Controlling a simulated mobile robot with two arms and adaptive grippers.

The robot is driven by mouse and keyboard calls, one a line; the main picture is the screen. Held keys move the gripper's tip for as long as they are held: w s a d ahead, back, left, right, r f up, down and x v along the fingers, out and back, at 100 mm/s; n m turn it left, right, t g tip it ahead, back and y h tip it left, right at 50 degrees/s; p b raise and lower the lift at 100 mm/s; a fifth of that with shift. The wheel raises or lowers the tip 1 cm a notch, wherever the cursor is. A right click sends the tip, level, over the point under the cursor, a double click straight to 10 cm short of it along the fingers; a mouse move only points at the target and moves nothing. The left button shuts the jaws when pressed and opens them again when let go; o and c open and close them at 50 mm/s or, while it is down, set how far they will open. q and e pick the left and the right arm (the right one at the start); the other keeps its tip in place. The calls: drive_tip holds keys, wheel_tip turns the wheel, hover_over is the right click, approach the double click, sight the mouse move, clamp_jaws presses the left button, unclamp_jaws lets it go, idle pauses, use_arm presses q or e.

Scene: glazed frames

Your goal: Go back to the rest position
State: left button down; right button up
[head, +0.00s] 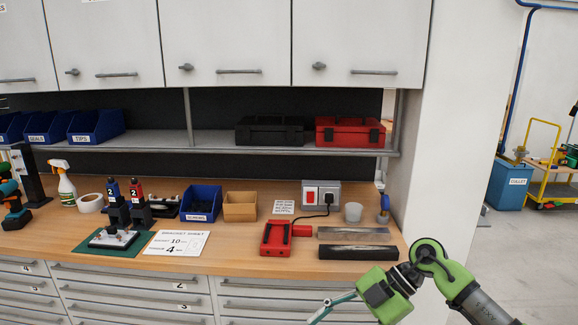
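My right arm comes in from the lower right, with green joints and dark links. My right gripper (330,309) is in front of the drawers below the bench's front edge, apart from everything on the bench. My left gripper and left arm are not in view.
The wooden bench (250,259) holds a red tool cradle (275,239), dark bars (358,252), a blue bin (201,203), a cardboard box (240,207) and a green mat (91,249). A white wall end (462,130) stands right. Open floor (535,260) lies beyond.

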drive_tip(key=w+a+f+m+t+y, duration=0.2)
drive_tip(key=w+a+f+y, duration=0.1)
drive_tip(key=a+y, duration=0.3)
drive_tip(key=w+d+f+m+t, duration=0.3)
drive_tip(key=w+f+m+t, duration=0.25)
drive_tip(key=f+t, duration=0.2)
drive_tip(key=s+d+f+m+t+h, duration=0.1)
drive_tip(key=s+d+f+m+h, duration=0.25)
drive_tip(key=f, duration=0.55)
drive_tip(key=s+d+f+m+t+h, duration=0.25)
drive_tip(key=d+f+m, duration=0.2)
drive_tip(key=f, duration=0.45)
drive_tip(key=s+d+f+m+t+h, duration=0.1)
drive_tip(key=s+d+f+m+h, duration=0.25)
drive_tip(key=f, duration=0.55)
drive_tip(key=s+d+f+m+g+h, duration=0.1)
drive_tip(key=s+d+f+g+h, duration=0.15)
drive_tip(key=s+f, duration=0.6)
drive_tip(key=s+d+f+m+g+h, duration=0.1)
drive_tip(key=s+d+f+g+h, duration=0.2)
drive_tip(key=s+f, duration=0.5)
drive_tip(key=s+f+g, duration=0.2)
drive_tip(key=s+f, duration=0.1)
drive_tip(key=s, duration=1)
drive_tip(key=s+f+m+g, duration=0.1)
drive_tip(key=s+f+g, duration=0.2)
drive_tip(key=s, duration=1.1)
drive_tip(key=shift+d+f+m+g, duration=0.25)
drive_tip(key=shift+d+m+g, duration=0.1)
drive_tip(key=shift+d, duration=0.1)
